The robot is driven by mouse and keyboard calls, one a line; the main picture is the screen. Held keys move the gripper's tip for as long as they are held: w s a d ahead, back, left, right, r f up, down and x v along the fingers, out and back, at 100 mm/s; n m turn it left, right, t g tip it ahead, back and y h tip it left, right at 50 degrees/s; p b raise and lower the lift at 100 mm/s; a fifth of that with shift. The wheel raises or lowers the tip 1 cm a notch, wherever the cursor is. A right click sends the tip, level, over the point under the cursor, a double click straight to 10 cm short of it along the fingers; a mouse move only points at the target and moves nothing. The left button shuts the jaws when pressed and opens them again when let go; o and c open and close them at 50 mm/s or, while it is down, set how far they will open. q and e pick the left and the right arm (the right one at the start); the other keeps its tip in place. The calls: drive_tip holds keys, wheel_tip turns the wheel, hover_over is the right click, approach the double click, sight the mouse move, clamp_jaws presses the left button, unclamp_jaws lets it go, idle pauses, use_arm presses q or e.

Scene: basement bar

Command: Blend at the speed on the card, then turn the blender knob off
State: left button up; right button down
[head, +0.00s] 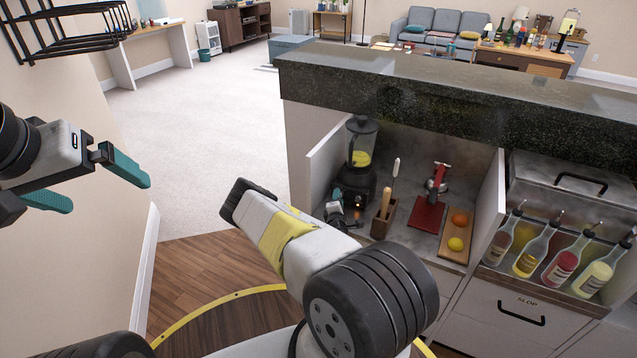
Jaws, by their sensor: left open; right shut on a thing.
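The blender (361,150) stands upright inside the open cabinet under the dark counter. Its clear jar has yellow contents low down, and its base is black. A small orange light shows on the front of the base. My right gripper (346,214) is at the lower front of the base, shut on what appears to be the blender knob, which the fingers hide. I cannot read the knob's setting. I cannot make out a speed card. My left gripper (110,194) is open and empty in the air at the far left, well away from the blender.
Right of the blender are a wooden holder (384,219) with utensils, a red press (428,214), and a board (452,246) with an orange and a lemon. Several bottles (530,251) stand further right. White cabinet panels flank the opening. A black wire rack (60,35) hangs at upper left.

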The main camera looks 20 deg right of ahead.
drive_tip(key=shift+m+t, duration=0.6)
drive_tip(key=shift+m, duration=0.3)
drive_tip(key=c, duration=1.1)
unclamp_jaws()
drive_tip(key=shift+o, duration=0.2)
drive_tip(key=shift+s, duration=0.1)
drive_tip(key=v, duration=0.7)
drive_tip(key=shift+s+a, duration=0.2)
drive_tip(key=shift+s, duration=0.05)
drive_tip(key=shift+f, duration=0.1)
